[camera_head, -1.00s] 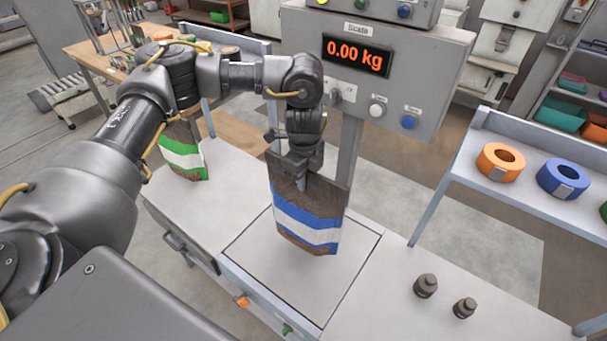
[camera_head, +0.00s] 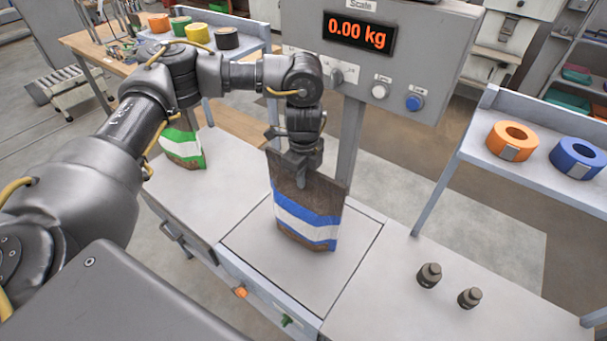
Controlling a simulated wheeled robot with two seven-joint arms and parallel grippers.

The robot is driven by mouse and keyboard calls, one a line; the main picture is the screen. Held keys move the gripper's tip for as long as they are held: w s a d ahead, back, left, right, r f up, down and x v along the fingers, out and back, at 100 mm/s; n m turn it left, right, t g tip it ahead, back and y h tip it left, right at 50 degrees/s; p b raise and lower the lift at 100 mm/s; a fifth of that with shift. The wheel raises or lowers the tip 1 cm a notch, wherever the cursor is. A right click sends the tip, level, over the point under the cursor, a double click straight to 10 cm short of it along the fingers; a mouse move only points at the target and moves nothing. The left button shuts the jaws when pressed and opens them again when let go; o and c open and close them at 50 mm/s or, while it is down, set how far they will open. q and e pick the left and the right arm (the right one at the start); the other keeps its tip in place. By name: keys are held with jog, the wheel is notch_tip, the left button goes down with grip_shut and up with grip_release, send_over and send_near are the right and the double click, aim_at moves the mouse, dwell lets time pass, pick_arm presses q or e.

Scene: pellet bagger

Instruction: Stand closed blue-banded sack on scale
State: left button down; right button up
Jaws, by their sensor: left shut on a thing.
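The blue-banded sack (camera_head: 306,213) is brown with blue and white bands and hangs upright over the scale plate (camera_head: 270,265). My left gripper (camera_head: 298,170) is shut on its top edge from above. The sack's lower edge looks very close to the plate; I cannot tell whether it touches. The scale display (camera_head: 358,34) reads 0.00 kg. My right gripper is not in view.
A green-banded sack (camera_head: 183,147) stands on the bench left of the scale, partly behind my arm. Two dark weights (camera_head: 429,275) (camera_head: 469,298) stand on the right. A shelf with orange (camera_head: 511,141) and blue (camera_head: 576,158) tape rolls is at right.

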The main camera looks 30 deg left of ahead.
pick_arm(q)
jog(key=shift+f, duration=0.5)
dwell(0.3)
jog(key=c, duration=1.4)
grip_release()
jog(key=shift+d+r, duration=0.1)
jog(key=shift+c, duration=0.2)
notch_tip(320, 180, up, 11)
jog(key=shift+f+b, duration=0.1)
jog(key=shift+b, duration=0.65)
jog(key=shift+f, duration=0.1)
